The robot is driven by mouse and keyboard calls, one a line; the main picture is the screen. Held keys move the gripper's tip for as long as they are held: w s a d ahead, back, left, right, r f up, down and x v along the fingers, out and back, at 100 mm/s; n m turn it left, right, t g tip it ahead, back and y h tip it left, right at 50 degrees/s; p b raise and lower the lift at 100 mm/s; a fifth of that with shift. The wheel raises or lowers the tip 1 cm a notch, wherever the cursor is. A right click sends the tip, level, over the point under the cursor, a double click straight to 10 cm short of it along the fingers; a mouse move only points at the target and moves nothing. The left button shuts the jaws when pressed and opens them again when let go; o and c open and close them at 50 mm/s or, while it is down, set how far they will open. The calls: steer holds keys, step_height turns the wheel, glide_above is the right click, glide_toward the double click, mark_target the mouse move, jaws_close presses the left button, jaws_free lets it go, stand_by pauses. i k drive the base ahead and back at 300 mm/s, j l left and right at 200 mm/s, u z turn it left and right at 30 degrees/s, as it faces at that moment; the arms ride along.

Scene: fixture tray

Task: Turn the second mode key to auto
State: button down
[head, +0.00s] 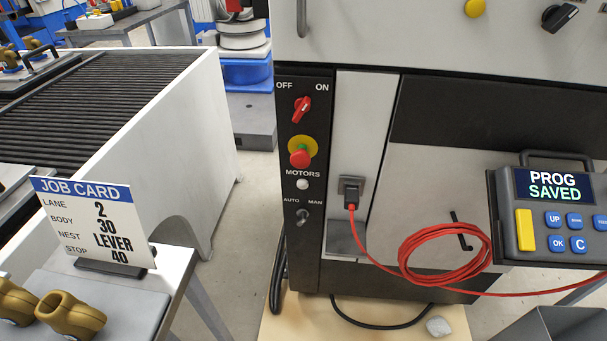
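A mode key switch (302,215) sits low on the black control panel (298,253) of the grey cabinet, in the head view. It lies below the labels AUTO on the left and MAN on the right. The small grey key seems to lean toward the upper right, the MAN side, but it is too small to be certain. I see only this one key switch with these labels. My gripper is not in view.
Above the key are a white button (302,184), a red stop button (300,155) and a red OFF/ON rotary switch (301,108). A red cable (440,262) coils beside the panel, near a pendant reading PROG SAVED (553,187). A job card (93,222) stands left.

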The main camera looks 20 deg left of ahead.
mark_target(302, 214)
steer(key=i+l+u, duration=0.1)
steer(key=i+u, duration=0.2)
steer(key=u, duration=0.15)
steer(key=i+l+u, duration=0.15)
steer(key=u, duration=0.3)
steer(key=i+l, duration=0.05)
steer(key=i, duration=0.05)
